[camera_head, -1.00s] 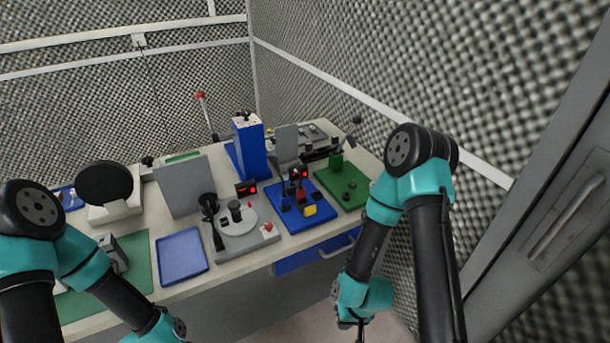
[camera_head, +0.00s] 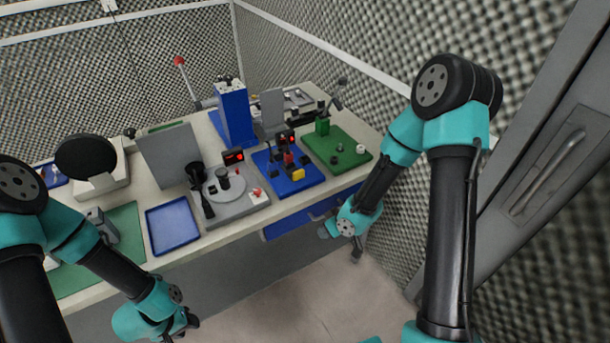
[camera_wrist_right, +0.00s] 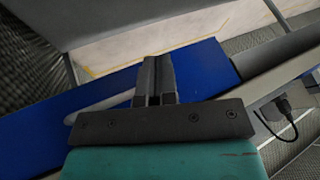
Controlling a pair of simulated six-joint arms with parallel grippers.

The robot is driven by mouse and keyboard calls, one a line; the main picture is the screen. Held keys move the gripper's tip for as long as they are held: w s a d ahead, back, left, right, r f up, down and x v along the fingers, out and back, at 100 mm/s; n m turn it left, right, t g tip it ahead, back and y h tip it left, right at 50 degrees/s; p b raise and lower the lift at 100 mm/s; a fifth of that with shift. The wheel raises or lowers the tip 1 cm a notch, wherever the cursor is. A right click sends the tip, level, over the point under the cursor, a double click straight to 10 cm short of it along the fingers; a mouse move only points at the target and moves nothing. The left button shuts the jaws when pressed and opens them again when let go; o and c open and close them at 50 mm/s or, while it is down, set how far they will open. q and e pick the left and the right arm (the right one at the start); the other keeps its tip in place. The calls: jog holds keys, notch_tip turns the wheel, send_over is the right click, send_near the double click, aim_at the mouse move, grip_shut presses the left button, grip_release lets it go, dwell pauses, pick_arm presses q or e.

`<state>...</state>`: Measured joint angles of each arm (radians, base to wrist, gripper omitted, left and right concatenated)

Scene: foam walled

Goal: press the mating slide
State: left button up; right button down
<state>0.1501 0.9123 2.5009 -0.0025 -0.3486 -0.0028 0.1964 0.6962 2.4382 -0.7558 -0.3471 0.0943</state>
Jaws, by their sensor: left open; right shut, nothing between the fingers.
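I cannot tell for sure which part is the mating slide. A blue fixture (camera_head: 293,186) on the bench carries small black, red and yellow blocks and a small red display; a green plate (camera_head: 338,150) with a green block and black knobs lies to its right. My right gripper (camera_head: 325,231) is by the blue drawer front, below the bench edge. In the right wrist view its fingers (camera_wrist_right: 155,72) are shut and empty in front of the blue drawer (camera_wrist_right: 198,66). My left gripper (camera_head: 188,322) hangs low at the front left, open, its fingers barely visible.
A grey turntable fixture (camera_head: 236,209) and an empty blue tray (camera_head: 172,226) stand left of the blue fixture. A tall blue press (camera_head: 235,118) with a red-knobbed lever stands behind. A grey cabinet (camera_head: 510,165) is at the right. A plug hangs on a cable (camera_wrist_right: 286,107).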

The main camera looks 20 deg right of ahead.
jog(key=w+d+r+n, duration=0.1)
jog(key=w+r+n, duration=0.1)
jog(key=r+n, duration=0.5)
jog(key=w+d+r+n+t, duration=0.1)
jog(key=r+n, duration=0.6)
jog(key=r, duration=0.8)
jog(key=shift+w+d, duration=0.5)
jog(key=shift+w, duration=0.3)
jog(key=shift+x, duration=5.05)
jog(key=shift+w+a, duration=0.15)
jog(key=shift+w, duration=0.85)
jog(key=shift+w+a, duration=0.15)
jog(key=shift+w, duration=0.8)
